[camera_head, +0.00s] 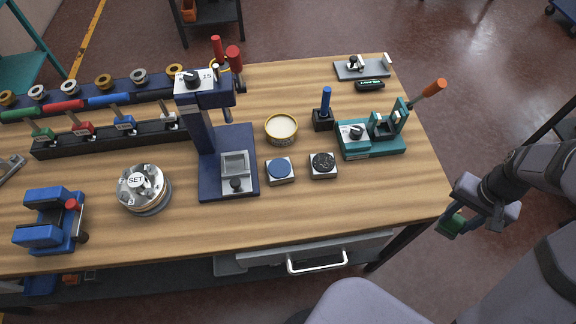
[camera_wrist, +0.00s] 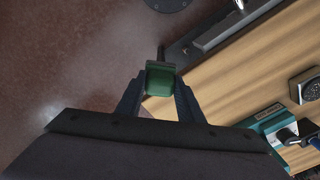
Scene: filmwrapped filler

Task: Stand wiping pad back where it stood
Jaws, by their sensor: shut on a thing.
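My gripper (camera_head: 459,217) is beyond the table's right edge, over the floor, shut on a small green block. In the wrist view the green block (camera_wrist: 160,80) sits between the two fingertips, with a short dark stem beyond it. I take this block to be the wiping pad. It is clear of the table. I cannot tell which spot on the table it came from.
The wooden table (camera_head: 330,215) holds a blue press (camera_head: 212,150), a teal fixture (camera_head: 372,145), a round tin (camera_head: 281,129), a blue-topped block (camera_head: 280,170) and a black-topped block (camera_head: 323,165). A dark rack (camera_head: 100,138) stands at left. The table's front right corner is bare.

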